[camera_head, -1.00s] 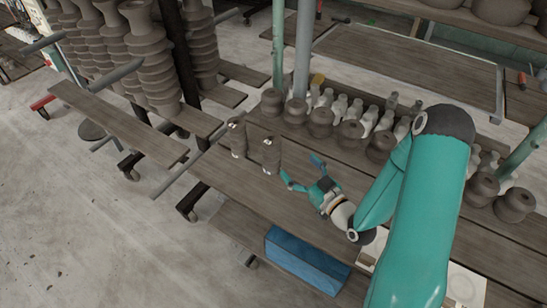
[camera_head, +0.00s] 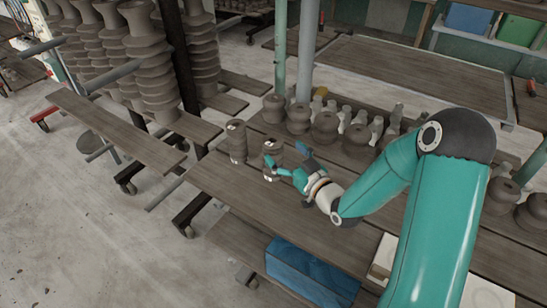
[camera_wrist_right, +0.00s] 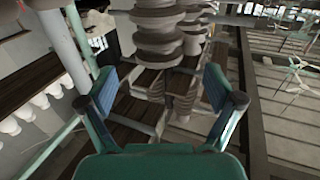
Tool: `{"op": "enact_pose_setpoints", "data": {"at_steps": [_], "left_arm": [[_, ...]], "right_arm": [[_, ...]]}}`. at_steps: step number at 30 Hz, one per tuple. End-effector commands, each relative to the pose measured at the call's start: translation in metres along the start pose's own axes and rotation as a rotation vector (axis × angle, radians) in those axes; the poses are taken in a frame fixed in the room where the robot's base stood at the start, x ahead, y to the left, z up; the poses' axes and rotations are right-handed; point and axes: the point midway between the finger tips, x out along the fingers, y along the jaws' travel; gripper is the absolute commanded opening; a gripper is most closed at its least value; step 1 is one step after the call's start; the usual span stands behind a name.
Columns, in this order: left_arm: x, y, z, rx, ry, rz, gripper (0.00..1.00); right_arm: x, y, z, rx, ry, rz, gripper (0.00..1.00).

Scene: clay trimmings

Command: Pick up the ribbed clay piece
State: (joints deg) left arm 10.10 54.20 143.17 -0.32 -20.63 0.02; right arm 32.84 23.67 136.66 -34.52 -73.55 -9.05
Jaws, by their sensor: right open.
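Two small brown ribbed clay pieces stand upright side by side on the wooden table (camera_head: 235,195). One (camera_head: 237,145) is at the left; the other (camera_head: 273,148) is nearer my right gripper (camera_head: 287,158). Each has a small white mark. I cannot tell which one the task means. My right gripper is open and empty beside the nearer piece, one teal finger overlapping its lower part in the head view; contact is unclear. In the right wrist view, both ribbed pieces, a nearer (camera_wrist_right: 182,96) and a farther (camera_wrist_right: 148,86), show between the open fingers (camera_wrist_right: 160,89). My left gripper is out of view.
Several round clay pots (camera_head: 325,128) and white bottle-like pieces (camera_head: 376,127) stand in rows behind the gripper. Metal posts (camera_head: 305,50) rise at the back. Tall ribbed clay stacks (camera_head: 150,60) stand at left. A blue bin (camera_head: 300,270) is below. The table's left front is clear.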

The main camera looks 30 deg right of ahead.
Motion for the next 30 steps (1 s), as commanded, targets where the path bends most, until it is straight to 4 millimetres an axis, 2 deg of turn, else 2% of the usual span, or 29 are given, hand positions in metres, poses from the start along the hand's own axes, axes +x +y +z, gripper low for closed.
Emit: {"op": "enact_pose_setpoints", "data": {"at_steps": [8,16,25,30], "left_arm": [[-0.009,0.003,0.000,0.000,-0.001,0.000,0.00],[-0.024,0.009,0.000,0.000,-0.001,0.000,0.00],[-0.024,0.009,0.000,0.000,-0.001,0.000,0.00],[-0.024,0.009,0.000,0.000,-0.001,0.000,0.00]], "right_arm": [[0.018,0.000,0.000,0.001,-0.001,-0.001,0.91],[0.054,0.001,0.003,0.000,0.000,-0.001,0.91],[0.060,0.002,0.005,0.000,0.000,0.001,0.91],[0.059,0.002,0.005,0.000,0.000,0.001,0.64]]}}
